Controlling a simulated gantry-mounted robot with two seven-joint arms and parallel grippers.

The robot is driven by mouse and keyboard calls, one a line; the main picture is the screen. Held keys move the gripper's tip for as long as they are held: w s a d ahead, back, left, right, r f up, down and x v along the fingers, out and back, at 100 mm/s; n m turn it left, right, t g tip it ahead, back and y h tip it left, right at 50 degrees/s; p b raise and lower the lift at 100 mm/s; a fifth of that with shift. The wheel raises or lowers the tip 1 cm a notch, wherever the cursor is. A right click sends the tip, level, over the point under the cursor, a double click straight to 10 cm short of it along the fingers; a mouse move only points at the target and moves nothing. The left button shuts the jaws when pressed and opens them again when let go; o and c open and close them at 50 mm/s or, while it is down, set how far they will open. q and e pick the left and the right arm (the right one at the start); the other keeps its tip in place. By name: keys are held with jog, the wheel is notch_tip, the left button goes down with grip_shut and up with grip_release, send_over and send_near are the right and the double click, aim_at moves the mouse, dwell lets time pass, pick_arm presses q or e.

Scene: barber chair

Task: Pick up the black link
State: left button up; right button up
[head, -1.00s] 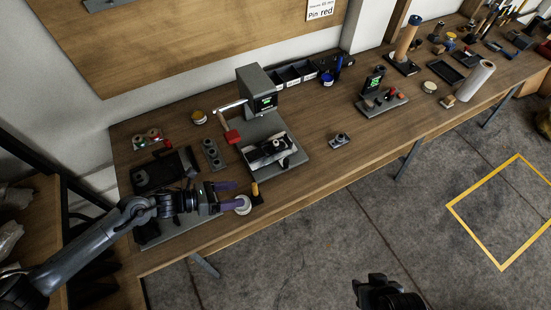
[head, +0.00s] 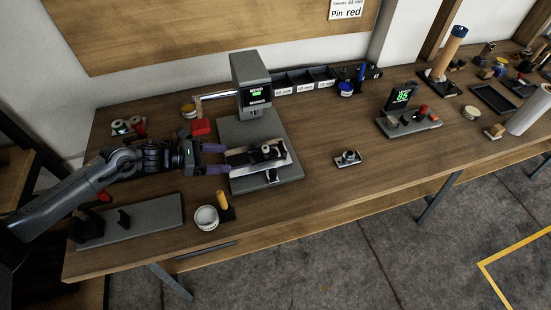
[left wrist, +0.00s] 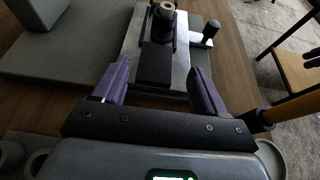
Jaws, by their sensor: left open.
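The black link (head: 240,158) lies flat on the light metal plate of the press fixture. A small round silver-topped part (head: 267,150) stands at its far end. My left gripper (head: 221,158) is open and empty, level with the plate's left end and pointing along the link. In the left wrist view, the black link (left wrist: 157,62) lies ahead, between the lines of the two purple fingers (left wrist: 158,82), with the round part (left wrist: 164,14) beyond. Whether the fingers overlap the link's near end is hard to tell. My right gripper is out of view.
The grey press (head: 250,80) stands behind the plate, its red-tipped lever (head: 200,126) to the left. A white jar (head: 206,217) and yellow-handled tool (head: 223,202) stand in front. A grey base (head: 150,218) lies front left.

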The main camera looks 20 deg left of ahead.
pick_arm(q)
send_near(262, 150)
jog(key=d+f, duration=0.1)
jog(key=w+f, duration=0.1)
jog(key=w+d+f, duration=0.1)
jog(key=f, duration=0.1)
jog(key=shift+w+d+b, duration=0.15)
jog(key=shift+d+b, duration=0.15)
jog(key=shift+d, duration=0.1)
jog(key=w+d, duration=0.1)
jog(key=d, duration=0.1)
jog(key=w+d, duration=0.2)
jog(key=shift+d+f+b, duration=0.1)
jog(key=shift+d+b, duration=0.15)
jog(key=shift+b, duration=0.15)
jog(key=shift+w+d+f, duration=0.1)
jog(key=shift+w+d, duration=0.05)
jog(key=shift+w, duration=0.05)
jog(key=c, duration=1.1)
